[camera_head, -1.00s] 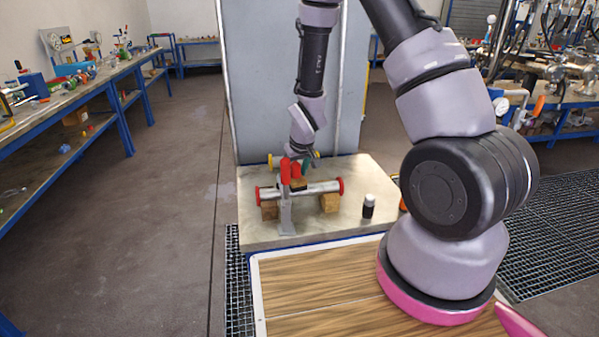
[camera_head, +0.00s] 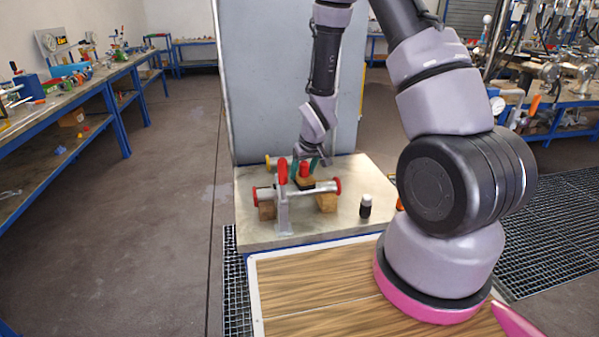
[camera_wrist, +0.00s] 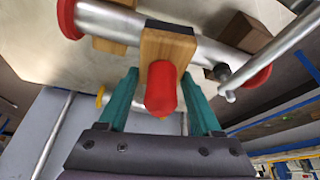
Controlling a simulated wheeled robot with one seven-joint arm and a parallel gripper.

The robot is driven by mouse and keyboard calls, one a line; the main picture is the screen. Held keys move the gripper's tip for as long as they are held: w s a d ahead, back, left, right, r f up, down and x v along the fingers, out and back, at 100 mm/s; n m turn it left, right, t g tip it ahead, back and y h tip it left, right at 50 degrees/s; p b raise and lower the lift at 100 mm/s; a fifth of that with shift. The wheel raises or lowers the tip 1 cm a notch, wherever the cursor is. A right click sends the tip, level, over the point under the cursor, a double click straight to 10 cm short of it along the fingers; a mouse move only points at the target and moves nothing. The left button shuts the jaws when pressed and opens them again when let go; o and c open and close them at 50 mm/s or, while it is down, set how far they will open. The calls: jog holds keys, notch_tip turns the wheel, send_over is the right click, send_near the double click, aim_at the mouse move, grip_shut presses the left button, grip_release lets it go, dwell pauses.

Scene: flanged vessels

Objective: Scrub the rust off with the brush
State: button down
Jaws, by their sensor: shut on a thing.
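My gripper (camera_head: 305,165) has teal fingers and is shut on the brush (camera_head: 306,182). In the wrist view, the fingers (camera_wrist: 160,78) flank the red knob of the brush (camera_wrist: 168,47), which has a wooden block and a dark bristle edge. The brush lies across the top of the grey pipe (camera_head: 268,194), seemingly touching it. The pipe, with red flanged ends, also shows in the wrist view (camera_wrist: 105,24). Rust cannot be made out; the brush hides part of the pipe.
The pipe rests on wooden blocks (camera_head: 326,203) on a metal table (camera_head: 330,228). A yellow-ended part (camera_head: 270,161) lies behind.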

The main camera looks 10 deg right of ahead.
jog(key=shift+s+d, duration=0.1)
jog(key=shift+d, duration=0.15)
jog(key=shift+r, duration=0.25)
jog(key=shift+a+r, duration=0.1)
jog(key=shift+r, duration=3.6)
